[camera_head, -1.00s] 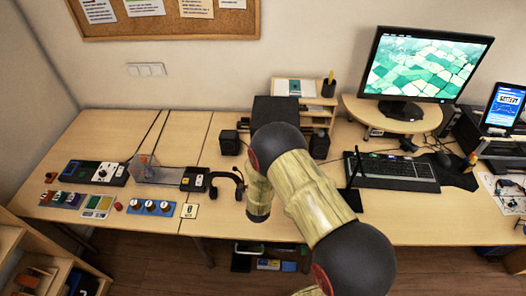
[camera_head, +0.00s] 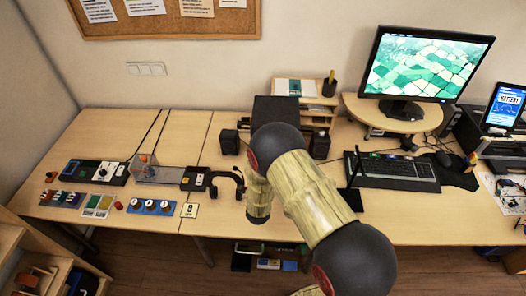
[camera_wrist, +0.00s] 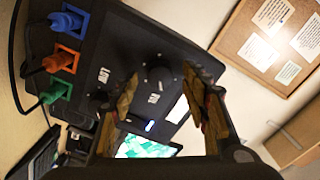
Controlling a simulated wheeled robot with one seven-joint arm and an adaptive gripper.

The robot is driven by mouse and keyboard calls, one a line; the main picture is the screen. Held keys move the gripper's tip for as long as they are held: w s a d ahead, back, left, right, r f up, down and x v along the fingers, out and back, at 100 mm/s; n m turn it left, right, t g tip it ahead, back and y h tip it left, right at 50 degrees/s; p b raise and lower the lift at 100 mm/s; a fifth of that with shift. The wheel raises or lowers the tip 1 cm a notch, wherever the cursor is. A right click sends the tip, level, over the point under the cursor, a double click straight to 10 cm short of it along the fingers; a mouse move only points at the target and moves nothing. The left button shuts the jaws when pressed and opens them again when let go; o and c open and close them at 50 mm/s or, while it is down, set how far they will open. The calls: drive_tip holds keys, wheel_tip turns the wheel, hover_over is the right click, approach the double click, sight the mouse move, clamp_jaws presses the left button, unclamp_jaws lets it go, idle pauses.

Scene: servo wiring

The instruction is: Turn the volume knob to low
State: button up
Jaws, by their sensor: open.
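In the wrist view a round black volume knob (camera_wrist: 159,73) stands out from the front of a black box (camera_wrist: 120,35), with small white labels beside it. My gripper (camera_wrist: 162,80) is open, one finger on each side of this knob. I cannot tell whether either finger touches it. The knob's pointer setting is too dark to read. In the head view my arm hides the gripper and the knob. A black box (camera_head: 276,110) shows behind the arm there.
Blue (camera_wrist: 66,22), orange (camera_wrist: 58,62) and green (camera_wrist: 54,92) plugs with cables sit on the box beside the knob. A smaller dark knob (camera_wrist: 98,98) is near. Speakers (camera_head: 230,141) and a keyboard (camera_head: 395,171) stand on the desk around my arm.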

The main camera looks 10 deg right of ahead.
drive_tip(key=v, duration=1.1)
drive_tip(key=shift+s, duration=0.1)
